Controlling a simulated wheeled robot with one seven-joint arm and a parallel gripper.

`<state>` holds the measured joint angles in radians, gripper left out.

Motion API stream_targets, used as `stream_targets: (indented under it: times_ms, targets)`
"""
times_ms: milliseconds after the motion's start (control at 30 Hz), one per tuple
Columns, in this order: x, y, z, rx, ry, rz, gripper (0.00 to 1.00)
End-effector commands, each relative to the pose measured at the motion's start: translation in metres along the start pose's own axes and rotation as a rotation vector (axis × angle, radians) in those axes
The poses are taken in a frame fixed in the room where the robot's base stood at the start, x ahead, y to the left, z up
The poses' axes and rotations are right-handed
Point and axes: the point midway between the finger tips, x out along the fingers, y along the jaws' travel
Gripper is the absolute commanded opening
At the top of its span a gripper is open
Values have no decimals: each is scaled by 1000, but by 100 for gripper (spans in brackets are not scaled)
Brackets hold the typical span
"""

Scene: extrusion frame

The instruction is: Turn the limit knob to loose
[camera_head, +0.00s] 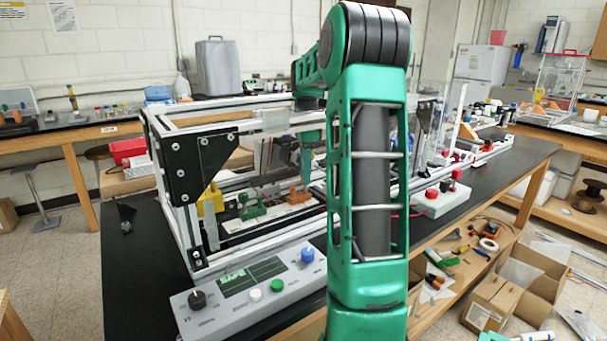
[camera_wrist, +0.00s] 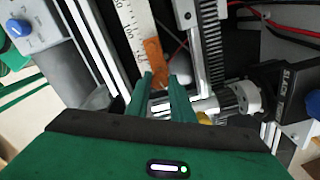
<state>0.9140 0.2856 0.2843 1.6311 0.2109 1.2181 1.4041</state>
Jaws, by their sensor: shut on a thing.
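My gripper (camera_wrist: 163,82) points down into the extrusion frame, its green fingers close together around the lower end of an orange part (camera_wrist: 154,76). In the head view my gripper (camera_head: 304,172) is low inside the frame, over an orange block (camera_head: 299,195). The fingers hide most of what lies between them.
A grey console (camera_head: 250,291) with a black knob (camera_head: 197,299), a blue knob (camera_head: 308,255) and buttons stands in front of the frame. White frame rails (camera_head: 290,237) and a toothed rack (camera_wrist: 211,50) border the gripper closely. Green and yellow blocks sit left of the orange one.

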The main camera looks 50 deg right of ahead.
Motion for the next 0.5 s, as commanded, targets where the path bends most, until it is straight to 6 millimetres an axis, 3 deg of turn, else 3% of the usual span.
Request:
stream_targets:
  times_ms: [333, 367, 400, 500]
  targets:
    - [1, 1, -1, 1, 0, 5, 0]
    - [1, 1, -1, 2, 0, 5, 26]
    - [1, 1, -1, 1, 0, 5, 35]
    - [1, 1, -1, 1, 0, 3, 40]
